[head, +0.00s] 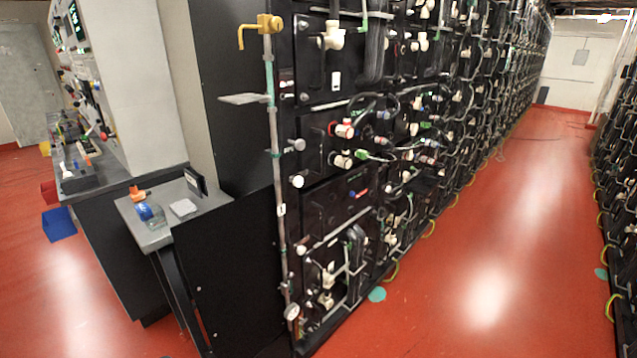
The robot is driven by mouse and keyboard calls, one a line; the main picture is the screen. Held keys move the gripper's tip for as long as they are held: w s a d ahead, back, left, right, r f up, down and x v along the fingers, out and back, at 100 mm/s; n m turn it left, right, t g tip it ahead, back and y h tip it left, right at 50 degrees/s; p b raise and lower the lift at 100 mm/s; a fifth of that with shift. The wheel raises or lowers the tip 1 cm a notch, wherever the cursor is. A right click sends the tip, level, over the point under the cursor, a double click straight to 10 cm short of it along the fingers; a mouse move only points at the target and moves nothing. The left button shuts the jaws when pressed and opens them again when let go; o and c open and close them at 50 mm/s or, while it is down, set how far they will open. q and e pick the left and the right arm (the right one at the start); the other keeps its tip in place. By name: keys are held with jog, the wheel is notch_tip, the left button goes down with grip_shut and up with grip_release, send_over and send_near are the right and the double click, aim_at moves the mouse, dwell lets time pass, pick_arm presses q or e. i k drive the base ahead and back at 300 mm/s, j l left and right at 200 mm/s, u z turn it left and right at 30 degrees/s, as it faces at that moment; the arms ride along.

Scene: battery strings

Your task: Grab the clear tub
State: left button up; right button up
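A small clear tub (155,221) appears to sit on the grey side table (203,212) at the left, near its left edge. A blue item (144,211) is in or right against it; I cannot tell which. Neither of my grippers shows in the head view.
An orange item (137,194), a pale flat piece (184,207) and a dark upright item (196,181) share the table. A black panel (235,270) and the battery rack (330,180) stand to the right. A blue bin (58,224) is at left. The red aisle floor (500,230) is open.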

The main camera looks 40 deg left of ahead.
aim_at(154, 219)
jog(key=u, duration=2.4)
